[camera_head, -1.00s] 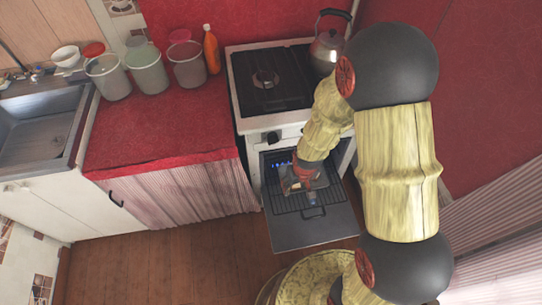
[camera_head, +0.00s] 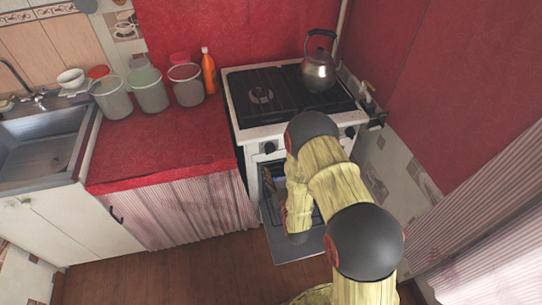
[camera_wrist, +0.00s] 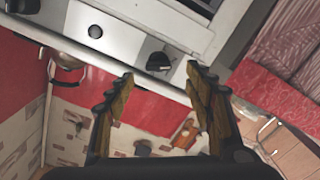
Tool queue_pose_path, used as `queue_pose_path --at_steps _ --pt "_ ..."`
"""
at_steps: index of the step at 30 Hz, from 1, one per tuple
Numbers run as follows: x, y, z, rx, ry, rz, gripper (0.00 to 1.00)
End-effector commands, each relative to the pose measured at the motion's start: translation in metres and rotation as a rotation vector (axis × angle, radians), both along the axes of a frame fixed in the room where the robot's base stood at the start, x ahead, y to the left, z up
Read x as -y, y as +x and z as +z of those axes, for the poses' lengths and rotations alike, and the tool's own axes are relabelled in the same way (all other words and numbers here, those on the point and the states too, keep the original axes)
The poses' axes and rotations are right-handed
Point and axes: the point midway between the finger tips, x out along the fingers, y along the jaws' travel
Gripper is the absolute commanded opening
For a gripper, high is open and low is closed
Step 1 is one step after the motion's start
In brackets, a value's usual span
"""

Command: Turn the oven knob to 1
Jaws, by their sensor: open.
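The stove (camera_head: 262,131) has a white front panel with black knobs. The left knob (camera_head: 269,147) and right knob (camera_head: 350,132) show in the head view. In the wrist view, a black knob (camera_wrist: 159,62) sits on the panel just ahead of my gripper (camera_wrist: 160,73), roughly between the open fingertips, and nothing is held. I cannot read any numbers, or tell which knob is the oven's. In the head view my arm hides the middle of the panel and most of my gripper.
The oven door (camera_head: 290,250) is lowered in front of the stove. A kettle (camera_head: 319,70) stands on the back right of the hob. Left are a red counter (camera_head: 160,150), several jars, an orange bottle (camera_head: 208,72) and a sink (camera_head: 40,150). A wall is close on the right.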

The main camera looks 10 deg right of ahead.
Motion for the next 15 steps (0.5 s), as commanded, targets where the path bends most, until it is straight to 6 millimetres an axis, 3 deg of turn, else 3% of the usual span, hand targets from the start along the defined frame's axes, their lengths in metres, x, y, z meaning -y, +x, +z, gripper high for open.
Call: queue_pose_path --at_steps 5,15 --pt "0.000 0.010 0.004 0.021 -0.021 0.000 0.53" --pt "0.000 0.060 0.003 0.019 -0.019 0.001 0.53"
